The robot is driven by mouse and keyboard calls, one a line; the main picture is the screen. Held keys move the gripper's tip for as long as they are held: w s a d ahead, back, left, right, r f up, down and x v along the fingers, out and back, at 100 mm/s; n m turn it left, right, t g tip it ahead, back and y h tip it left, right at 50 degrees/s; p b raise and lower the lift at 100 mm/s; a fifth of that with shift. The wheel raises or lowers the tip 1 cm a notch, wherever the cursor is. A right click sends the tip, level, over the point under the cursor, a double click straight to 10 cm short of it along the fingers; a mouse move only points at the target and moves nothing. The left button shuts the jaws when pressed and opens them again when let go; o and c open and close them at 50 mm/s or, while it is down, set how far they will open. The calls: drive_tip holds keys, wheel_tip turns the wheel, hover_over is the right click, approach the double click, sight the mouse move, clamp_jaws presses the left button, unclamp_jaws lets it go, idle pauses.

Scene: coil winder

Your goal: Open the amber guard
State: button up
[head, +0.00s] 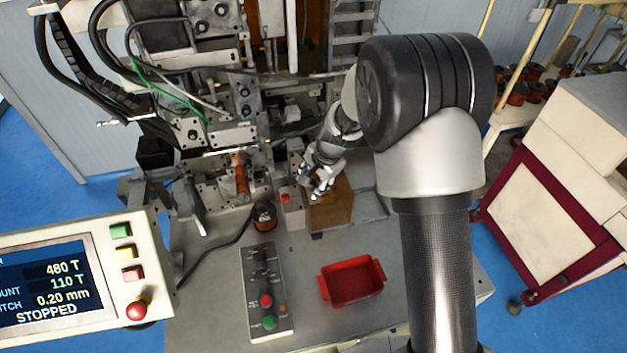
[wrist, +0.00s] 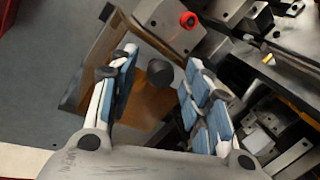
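The amber guard (head: 332,212) is a brownish see-through box on the machine's bench, right of the small red-button box. It looks closed. In the wrist view its amber panel (wrist: 146,106) lies beyond my fingers. A dark round knob (wrist: 160,72) on the guard shows between the fingers. My gripper (head: 320,187) is at the guard's top in the head view. In the wrist view my gripper (wrist: 153,85) is open, one blue-padded finger on each side of the knob, with gaps on both sides. My arm hides the area behind the guard.
A grey box with a red button (head: 287,200) stands just left of the guard. A copper coil (head: 240,175) and a dark spool (head: 263,216) are further left. A control box (head: 265,290) and an empty red tray (head: 351,282) lie in front. The screen (head: 45,285) reads STOPPED.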

clamp_jaws()
idle(0.3)
idle(0.3)
